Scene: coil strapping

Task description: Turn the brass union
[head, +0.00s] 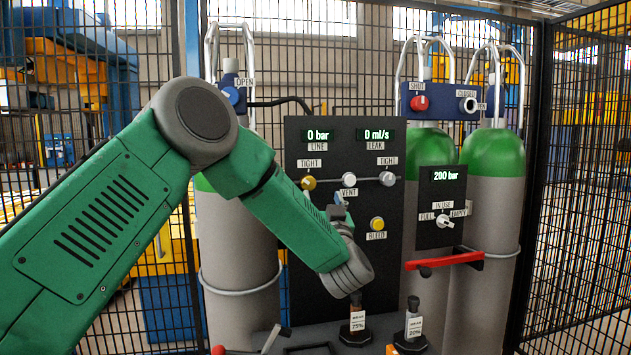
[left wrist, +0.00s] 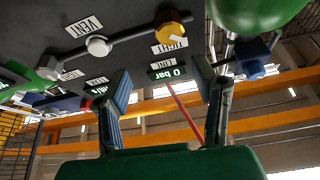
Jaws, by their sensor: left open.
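The brass union (head: 309,183) sits on the left of the dark panel (head: 345,265), under a TIGHT label. It also shows in the left wrist view (left wrist: 173,30), upper middle, beyond the fingertips. My left gripper (head: 339,203) is in front of the panel, right of and slightly below the union, partly hidden by my wrist. The panel reads 0 bar LINE and 0 ml/s LEAK. My right gripper is not in view.
A white VENT knob (head: 349,180) and a steel union (head: 387,179) share the pipe with the brass one. A yellow BLEED button (head: 377,223) is below. Gas cylinders (head: 240,270) flank the panel. Two small bottles (head: 357,325) stand in front. A red bar (head: 444,261) juts out at right.

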